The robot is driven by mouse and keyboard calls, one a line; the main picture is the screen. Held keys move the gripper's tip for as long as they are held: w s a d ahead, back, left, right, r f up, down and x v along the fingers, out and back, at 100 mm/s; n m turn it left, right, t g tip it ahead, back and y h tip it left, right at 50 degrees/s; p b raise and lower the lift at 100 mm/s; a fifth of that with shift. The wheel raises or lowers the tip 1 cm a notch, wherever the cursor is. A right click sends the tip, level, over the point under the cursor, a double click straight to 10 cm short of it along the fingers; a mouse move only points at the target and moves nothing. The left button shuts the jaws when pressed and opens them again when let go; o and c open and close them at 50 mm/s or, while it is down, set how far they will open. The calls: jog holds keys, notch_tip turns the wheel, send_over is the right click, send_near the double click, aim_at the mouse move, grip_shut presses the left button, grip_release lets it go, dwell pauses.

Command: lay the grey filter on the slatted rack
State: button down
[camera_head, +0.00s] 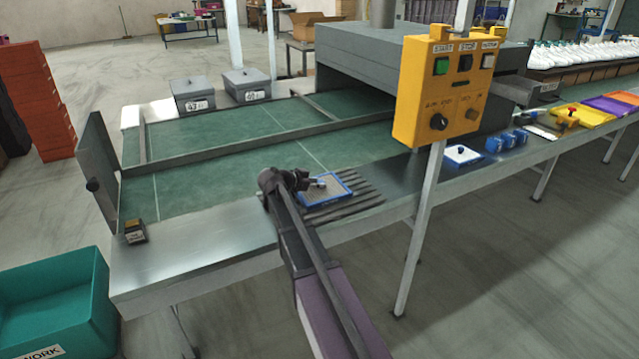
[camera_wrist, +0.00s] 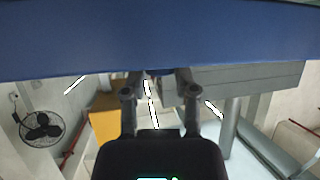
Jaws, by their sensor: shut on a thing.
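The grey filter (camera_head: 334,191) has a flat grey panel in a blue frame. It lies flat or nearly flat over the left part of the slatted rack (camera_head: 350,204), whose dark slats show to its right and in front. I cannot tell whether it touches the slats. My gripper (camera_head: 318,184) is shut on the filter at its left side. In the wrist view the filter's blue frame (camera_wrist: 150,40) spans the top of the picture, and my gripper's fingertips (camera_wrist: 162,74) meet its lower edge. The rack is not seen there.
A yellow control box (camera_head: 447,88) on a post stands to the right of the rack. A blue-edged white panel (camera_head: 462,155) lies on the bench beyond it. The green conveyor (camera_head: 230,175) runs behind the rack. A small dark box (camera_head: 135,231) sits at the left; bare metal bench lies between.

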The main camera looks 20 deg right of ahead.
jog(key=shift+c, duration=1.9)
grip_release()
jog(key=shift+s+f, duration=0.35)
jog(key=shift+s, duration=0.15)
jog(key=shift+r+p, duration=0.2)
jog(key=shift+p, duration=0.1)
jog(key=shift+r, duration=0.15)
jog(key=w+p+v, duration=0.1)
jog(key=p+v, duration=0.5)
jog(key=v, duration=0.6)
jog(key=shift+r, duration=0.2)
jog(key=shift+w, duration=0.1)
